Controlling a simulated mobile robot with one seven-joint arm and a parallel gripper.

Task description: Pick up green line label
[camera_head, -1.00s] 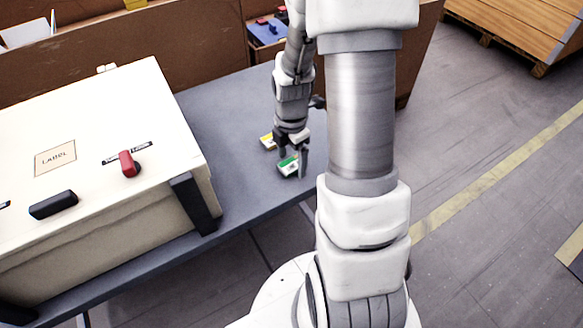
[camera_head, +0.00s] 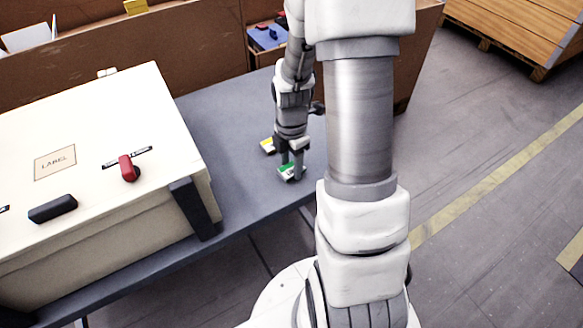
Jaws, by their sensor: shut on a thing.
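The green line label (camera_head: 286,170) is a small white piece with a green band, at the right part of the grey table near its front edge. My gripper (camera_head: 291,171) points down and is shut on it, one finger at each side. The fingers hide part of the label. I cannot tell whether it touches the table or is slightly above it. A similar label with a yellow band (camera_head: 267,146) lies just behind and to the left, apart from the gripper.
A large cream box (camera_head: 100,140) with a red switch (camera_head: 128,168) and a black handle (camera_head: 53,208) fills the left of the grey table (camera_head: 240,195). Brown panels (camera_head: 190,40) and a bin with blue and red things (camera_head: 266,36) stand behind. Table between box and gripper is clear.

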